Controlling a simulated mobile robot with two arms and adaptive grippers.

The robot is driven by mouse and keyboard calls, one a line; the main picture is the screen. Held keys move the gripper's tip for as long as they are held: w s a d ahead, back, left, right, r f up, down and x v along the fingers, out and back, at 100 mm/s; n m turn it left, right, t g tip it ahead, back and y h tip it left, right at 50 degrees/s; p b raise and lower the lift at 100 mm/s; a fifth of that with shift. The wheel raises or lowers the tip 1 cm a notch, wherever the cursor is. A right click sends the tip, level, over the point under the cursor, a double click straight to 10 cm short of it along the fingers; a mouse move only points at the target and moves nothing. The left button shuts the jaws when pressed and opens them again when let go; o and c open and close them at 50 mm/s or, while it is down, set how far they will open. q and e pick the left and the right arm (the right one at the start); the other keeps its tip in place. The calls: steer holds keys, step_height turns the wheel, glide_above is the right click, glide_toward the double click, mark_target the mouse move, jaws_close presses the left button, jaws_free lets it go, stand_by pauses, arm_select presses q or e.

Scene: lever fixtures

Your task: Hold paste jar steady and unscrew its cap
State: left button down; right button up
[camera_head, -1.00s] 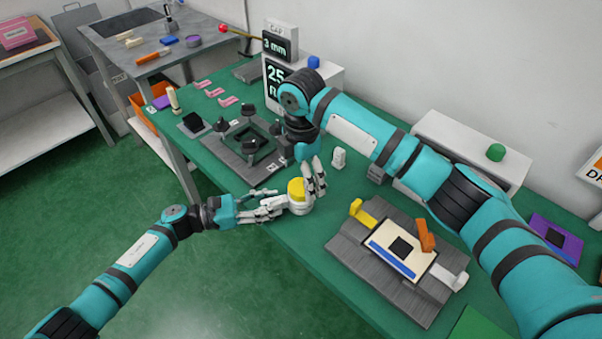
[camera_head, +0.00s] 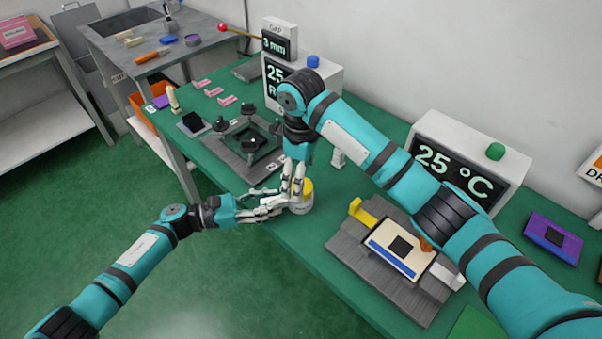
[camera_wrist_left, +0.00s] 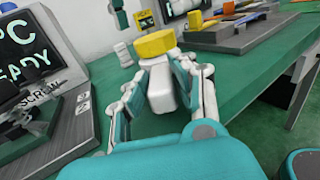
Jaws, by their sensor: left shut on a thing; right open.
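The paste jar (camera_head: 302,209) is white with a yellow cap (camera_head: 308,187) and stands upright near the front edge of the green table. My left gripper (camera_head: 288,204) is shut on the jar's body from the left. In the left wrist view, its fingers lie on both sides of the white jar (camera_wrist_left: 162,92), below the yellow cap (camera_wrist_left: 154,43). My right gripper (camera_head: 293,190) points down at the cap with its fingers open. Its fingers cover the cap's left part in the head view. I cannot tell whether they touch the cap.
A grey fixture with a dark square frame (camera_head: 249,141) lies left of the jar. A grey base with a white board (camera_head: 401,247) lies to the right. A temperature display box (camera_head: 450,165) and a second display box (camera_head: 330,85) stand at the back.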

steer(key=shift+f, duration=1.45)
steer(key=c, duration=1.4)
steer(key=n, duration=0.6)
steer(key=shift+w, duration=0.1)
steer(key=shift+r, duration=0.35)
steer(key=shift+r, duration=0.7)
steer(key=shift+r, duration=0.1)
